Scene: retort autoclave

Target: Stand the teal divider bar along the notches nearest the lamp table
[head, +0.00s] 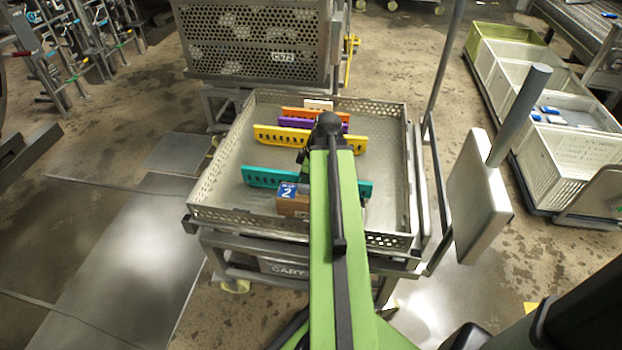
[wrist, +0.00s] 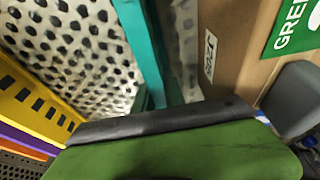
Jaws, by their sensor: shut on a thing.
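The teal divider bar (head: 268,178) stands on edge across the near half of the perforated metal basket (head: 220,188). My arm hides its middle, and its right end shows beyond the arm. My gripper (head: 305,160) is over the basket, mostly hidden by my arm in the head view, and appears shut on the teal bar. In the wrist view the teal bar (wrist: 146,45) runs down behind a dark edge, and the jaws' contact is not clearly seen. The notches and the lamp table cannot be made out.
A brown carton (head: 293,207) with a blue "2" label sits close in front of the bar; it also shows in the wrist view (wrist: 235,45). Yellow (head: 275,135), purple (head: 290,122) and orange (head: 300,112) dividers stand farther back. A post with a grey panel (head: 480,190) stands right.

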